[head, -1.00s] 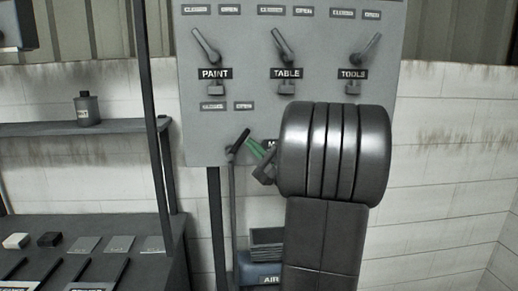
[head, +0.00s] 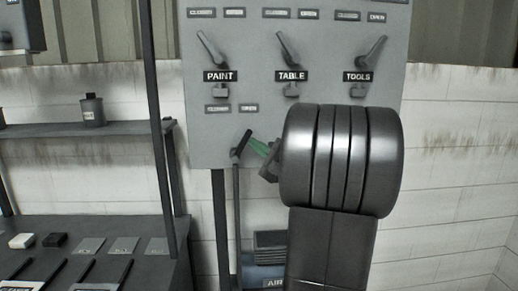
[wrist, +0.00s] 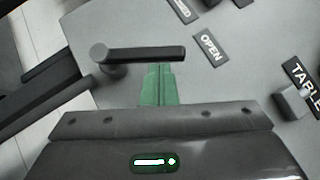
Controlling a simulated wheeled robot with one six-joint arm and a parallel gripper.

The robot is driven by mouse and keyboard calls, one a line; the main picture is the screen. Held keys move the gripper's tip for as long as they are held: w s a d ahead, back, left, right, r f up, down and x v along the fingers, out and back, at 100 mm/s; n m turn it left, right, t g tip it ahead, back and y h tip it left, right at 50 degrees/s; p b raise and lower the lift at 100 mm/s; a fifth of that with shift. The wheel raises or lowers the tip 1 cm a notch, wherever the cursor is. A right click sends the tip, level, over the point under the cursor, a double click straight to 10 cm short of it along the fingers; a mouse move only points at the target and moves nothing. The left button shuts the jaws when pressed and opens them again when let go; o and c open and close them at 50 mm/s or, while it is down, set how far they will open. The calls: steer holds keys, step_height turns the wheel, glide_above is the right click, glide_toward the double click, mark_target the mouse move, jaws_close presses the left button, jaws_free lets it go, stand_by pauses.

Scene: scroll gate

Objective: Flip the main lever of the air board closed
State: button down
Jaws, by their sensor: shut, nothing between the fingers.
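The grey air board (head: 290,72) stands ahead of me. Its main lever (head: 242,142) is a dark handle at the lower left, tilted up and to the right, towards the OPEN plate (head: 249,108). A CLOSED plate (head: 217,108) sits to the left of that. In the wrist view the lever (wrist: 145,54) lies across the picture, its pivot at the left. My gripper (head: 257,147) is shut and empty, just right of the lever. Its green fingers (wrist: 160,72) point at the handle from below in the wrist view; I cannot tell whether they touch it.
Small levers marked PAINT (head: 211,50), TABLE (head: 287,48) and TOOLS (head: 369,52) line the board above, each with a block below its label. A dark post (head: 158,110) and a shelf (head: 75,128) stand left. My arm hides the board's lower right.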

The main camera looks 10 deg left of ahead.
mark_target(246, 137)
steer(key=a+r+n+g+h, duration=0.1)
steer(key=n, duration=0.1)
steer(key=a+r+n+g, duration=0.1)
steer(key=shift+s+r+n+h, duration=0.2)
steer(key=shift+s+n+h, duration=0.15)
steer(key=shift+n+h, duration=0.05)
steer(key=a+n+h+p, duration=0.1)
steer(key=s+a+n+g+h+p, duration=0.1)
steer(key=a+n+h, duration=0.1)
steer(key=a+r+n+h+p, duration=0.1)
steer(key=h+p, duration=0.1)
steer(key=shift+s+a+n+g, duration=0.15)
steer(key=shift+a+n+g, duration=0.15)
steer(key=shift+a+g, duration=0.1)
steer(key=shift+r, duration=0.1)
stand_by(0.5)
